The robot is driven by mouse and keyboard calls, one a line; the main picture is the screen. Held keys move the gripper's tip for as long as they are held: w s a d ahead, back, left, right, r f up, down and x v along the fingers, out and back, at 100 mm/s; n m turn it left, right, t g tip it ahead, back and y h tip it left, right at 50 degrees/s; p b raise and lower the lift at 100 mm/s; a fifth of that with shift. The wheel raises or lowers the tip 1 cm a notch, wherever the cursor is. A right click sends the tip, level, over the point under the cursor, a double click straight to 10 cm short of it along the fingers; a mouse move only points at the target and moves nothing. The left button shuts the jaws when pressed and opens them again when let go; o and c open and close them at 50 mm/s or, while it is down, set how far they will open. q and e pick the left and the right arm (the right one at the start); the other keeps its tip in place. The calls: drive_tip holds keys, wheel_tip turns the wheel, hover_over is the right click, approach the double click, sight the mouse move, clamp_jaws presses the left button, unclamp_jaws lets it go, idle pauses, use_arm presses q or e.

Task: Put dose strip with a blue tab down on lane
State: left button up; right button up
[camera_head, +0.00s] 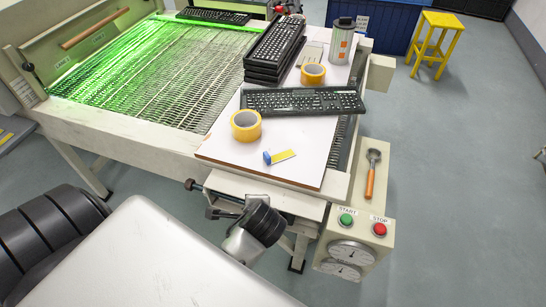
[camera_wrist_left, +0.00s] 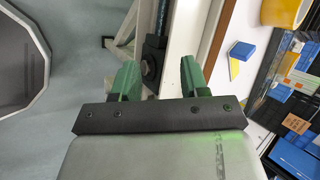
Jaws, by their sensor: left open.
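The dose strip (camera_head: 284,155), a short yellow strip with a blue tab at its left end, lies on the white board near its front edge. My right gripper is not in view.
On the white board (camera_head: 225,150) are a yellow tape roll (camera_head: 246,125), another roll (camera_head: 313,73), a keyboard (camera_head: 303,100), a keyboard stack (camera_head: 274,45) and a can (camera_head: 342,42). A control box (camera_head: 360,225) with start and stop buttons and an orange-handled tool (camera_head: 371,172) are at right.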

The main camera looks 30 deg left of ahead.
use_arm(q)
drive_tip(key=w+r+m+y, duration=0.1)
drive_tip(key=w+m+y, duration=0.2)
drive_tip(key=w+m, duration=0.25)
drive_tip(key=m+t+y, duration=0.2)
drive_tip(key=m+y, duration=0.1)
drive_tip(key=m, duration=0.5)
approach(269, 159)
drive_tip(key=b+x, duration=0.4)
drive_tip(key=x, duration=0.1)
drive_tip(key=shift+w+a, duration=0.2)
drive_tip(key=shift+w+a+f+b, duration=0.1)
drive_tip(key=shift+w+a+b, duration=0.2)
drive_tip(key=shift+a+b, duration=0.15)
drive_tip(key=b+x, duration=0.4)
drive_tip(key=b, duration=0.1)
drive_tip(key=shift+s+d+f, duration=0.1)
drive_tip(key=shift+f, duration=0.2)
drive_tip(key=shift+w+a+b, duration=0.3)
drive_tip(key=shift+a+b, duration=0.15)
drive_tip(key=shift+b, duration=0.2)
drive_tip(key=shift+a+r, duration=0.1)
clamp_jaws()
